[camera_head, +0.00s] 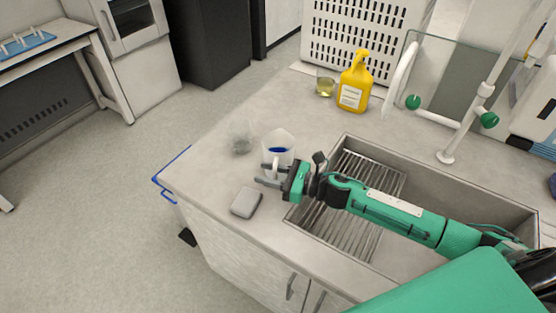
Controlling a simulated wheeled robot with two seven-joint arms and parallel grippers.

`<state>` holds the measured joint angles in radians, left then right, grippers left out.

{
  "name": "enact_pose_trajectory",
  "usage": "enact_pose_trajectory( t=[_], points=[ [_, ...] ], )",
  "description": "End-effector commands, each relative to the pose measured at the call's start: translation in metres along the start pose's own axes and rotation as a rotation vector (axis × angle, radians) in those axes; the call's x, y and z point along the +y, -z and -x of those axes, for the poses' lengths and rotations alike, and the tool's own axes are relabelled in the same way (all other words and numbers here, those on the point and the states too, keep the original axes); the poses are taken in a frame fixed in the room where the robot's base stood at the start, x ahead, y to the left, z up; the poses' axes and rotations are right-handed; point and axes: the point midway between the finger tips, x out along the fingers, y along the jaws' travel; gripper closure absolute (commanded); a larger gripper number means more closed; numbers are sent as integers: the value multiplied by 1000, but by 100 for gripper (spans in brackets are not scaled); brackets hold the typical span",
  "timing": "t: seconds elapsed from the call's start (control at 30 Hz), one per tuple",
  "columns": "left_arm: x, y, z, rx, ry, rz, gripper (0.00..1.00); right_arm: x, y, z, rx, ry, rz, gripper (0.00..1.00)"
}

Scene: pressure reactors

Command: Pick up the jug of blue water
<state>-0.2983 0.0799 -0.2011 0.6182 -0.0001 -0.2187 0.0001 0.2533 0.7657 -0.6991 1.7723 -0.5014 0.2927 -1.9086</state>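The jug of blue water (287,140) is a small pale, translucent jug standing upright on the counter, left of the sink. Blue liquid shows inside it, and its handle faces the front of the counter. My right gripper (266,174) reaches in from the right, over the sink's left edge, and is at the jug's handle side. Its two grey fingers are spread apart, with the handle close to or between them. I cannot tell whether they touch it. My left gripper is not in view.
A clear beaker (241,138) stands left of the jug. A grey block (246,201) lies near the counter's front edge. A yellow bottle (354,85) and a beaker of yellowish liquid (325,84) stand farther back. The sink (395,165) with its rack lies under my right arm.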

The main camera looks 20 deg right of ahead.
Motion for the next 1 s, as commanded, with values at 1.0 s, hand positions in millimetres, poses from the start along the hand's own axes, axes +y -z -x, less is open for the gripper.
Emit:
enact_pose_trajectory(
  t=[1.0],
  points=[
    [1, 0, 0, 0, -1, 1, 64, -1, -14, 0, -1, 0, 3, 100]
  ],
)
